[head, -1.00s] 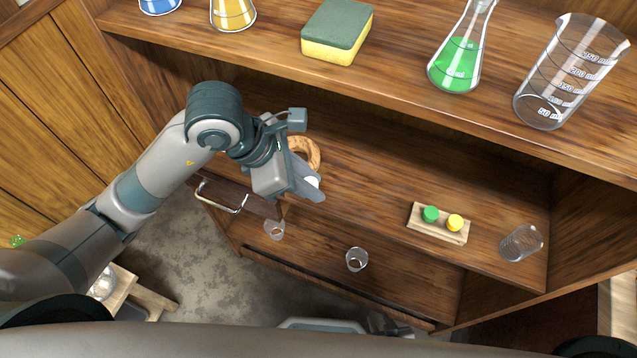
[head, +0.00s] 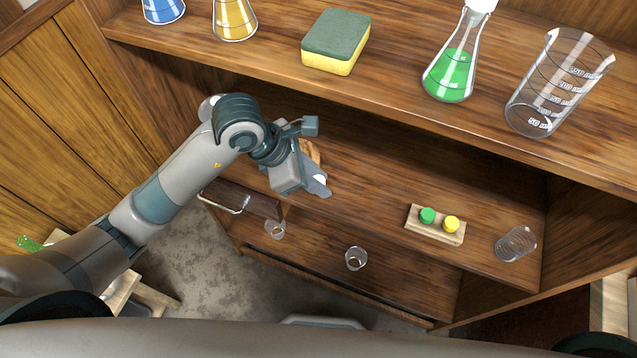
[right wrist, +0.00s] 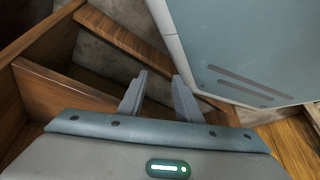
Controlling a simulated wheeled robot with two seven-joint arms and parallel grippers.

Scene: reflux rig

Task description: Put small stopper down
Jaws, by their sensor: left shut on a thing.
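My left gripper (head: 318,187) is over the middle shelf, at its left part. It is shut on a small white thing (head: 320,179), most likely the small stopper; the fingers hide most of it. A stopper rack (head: 433,232), a pale wooden block, lies on the shelf to the right, apart from the gripper. It holds a green stopper (head: 427,215) and a yellow stopper (head: 451,224). My right gripper (right wrist: 158,92) shows in the right wrist view with its fingers apart and nothing between them.
A cork ring (head: 311,152) is partly hidden behind the left gripper. A glass beaker (head: 516,244) stands at the shelf's right end. Small glasses (head: 356,258) (head: 275,229) stand lower down. The upper shelf carries flasks, a sponge (head: 336,41) and a large beaker (head: 559,83). Shelf between gripper and rack is clear.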

